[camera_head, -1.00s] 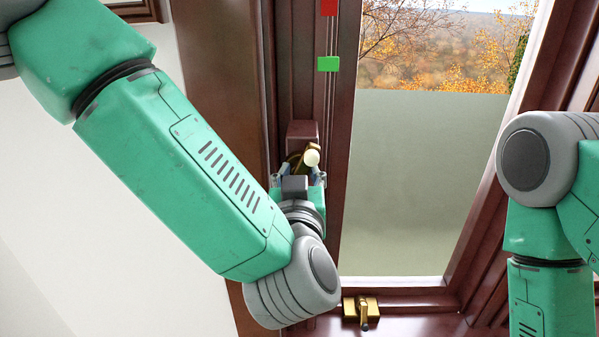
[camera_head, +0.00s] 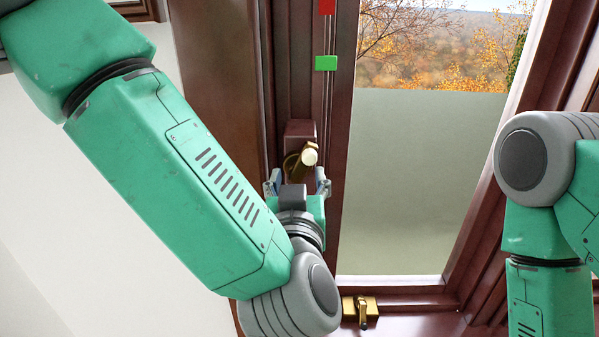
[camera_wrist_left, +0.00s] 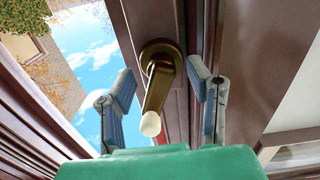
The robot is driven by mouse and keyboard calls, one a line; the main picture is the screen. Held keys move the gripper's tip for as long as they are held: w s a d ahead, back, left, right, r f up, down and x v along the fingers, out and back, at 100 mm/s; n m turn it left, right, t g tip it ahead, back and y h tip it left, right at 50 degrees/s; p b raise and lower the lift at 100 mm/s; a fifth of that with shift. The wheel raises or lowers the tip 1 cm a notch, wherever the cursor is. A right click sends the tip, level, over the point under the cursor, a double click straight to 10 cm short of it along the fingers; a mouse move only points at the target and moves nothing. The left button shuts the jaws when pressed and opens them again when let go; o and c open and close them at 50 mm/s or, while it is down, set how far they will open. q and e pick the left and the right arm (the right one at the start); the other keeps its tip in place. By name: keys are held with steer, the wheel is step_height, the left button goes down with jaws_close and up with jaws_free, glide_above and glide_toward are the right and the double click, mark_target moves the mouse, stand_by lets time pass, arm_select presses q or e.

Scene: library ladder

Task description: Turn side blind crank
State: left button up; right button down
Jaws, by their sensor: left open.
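The side blind crank (camera_head: 303,157) is a brass arm with a round cream knob, on a dark red-brown box on the window frame. In the left wrist view the crank (camera_wrist_left: 157,90) hangs from a round brass hub, its knob pointing down toward the palm. My left gripper (camera_head: 297,180) is just below the crank, open, with its fingers spread. In the wrist view the left gripper (camera_wrist_left: 165,88) has one finger on each side of the crank, and both look apart from it. My right gripper is out of view; only my right arm shows at the right.
A second brass handle (camera_head: 361,310) sits on the sill at the bottom. A green marker (camera_head: 326,63) and a red marker (camera_head: 327,6) sit on the frame above the crank. A grey-green blind (camera_head: 420,180) covers the lower window. A white wall is at the left.

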arm_select(q)
steer(key=s, duration=1)
steer(key=shift+w+d, duration=0.1)
